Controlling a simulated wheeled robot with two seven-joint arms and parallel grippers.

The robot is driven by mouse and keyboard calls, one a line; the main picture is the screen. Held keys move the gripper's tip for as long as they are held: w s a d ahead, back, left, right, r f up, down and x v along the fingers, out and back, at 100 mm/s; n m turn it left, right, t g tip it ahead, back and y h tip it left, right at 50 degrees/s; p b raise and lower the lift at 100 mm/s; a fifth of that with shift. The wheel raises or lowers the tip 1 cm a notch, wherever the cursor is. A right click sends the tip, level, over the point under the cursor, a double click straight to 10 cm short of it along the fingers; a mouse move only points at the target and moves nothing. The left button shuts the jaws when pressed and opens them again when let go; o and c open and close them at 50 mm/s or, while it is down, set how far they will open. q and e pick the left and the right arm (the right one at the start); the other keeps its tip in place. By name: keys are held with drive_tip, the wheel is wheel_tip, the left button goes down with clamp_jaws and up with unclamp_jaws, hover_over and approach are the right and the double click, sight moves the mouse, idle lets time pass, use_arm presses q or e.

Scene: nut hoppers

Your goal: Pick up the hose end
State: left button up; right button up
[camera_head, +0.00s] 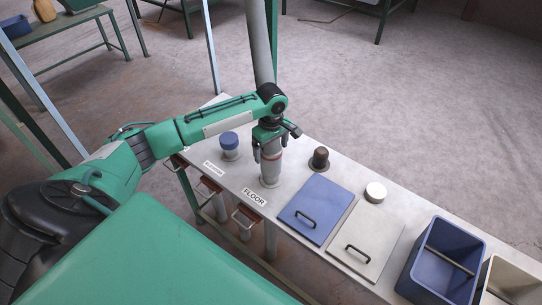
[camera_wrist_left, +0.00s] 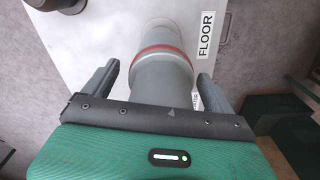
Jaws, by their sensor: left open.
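The hose end (camera_head: 270,172) is a grey cylinder with a red ring, standing upright on the white bench by the FLOOR label (camera_head: 254,196). A thick grey hose (camera_head: 260,45) rises behind my arm above it. My left gripper (camera_head: 268,152) is open at the upper part of the hose end. In the left wrist view, the hose end (camera_wrist_left: 160,68) lies between the two open fingers (camera_wrist_left: 157,78), with a gap showing at each side. My right gripper is not in view.
A blue lid (camera_head: 316,208), a cream lid (camera_head: 367,240) and a blue bin (camera_head: 440,262) are to the right. Red-brown handles (camera_head: 247,217) line the near edge.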

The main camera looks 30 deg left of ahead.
use_arm(q)
drive_tip(key=shift+s+f, duration=0.1)
drive_tip(key=shift+f, duration=1.45)
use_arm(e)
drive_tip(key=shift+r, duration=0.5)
use_arm(q)
drive_tip(key=shift+c, duration=0.4)
drive_tip(key=c, duration=1.1)
drive_tip(key=shift+r, duration=0.2)
drive_tip(key=shift+c, duration=0.2)
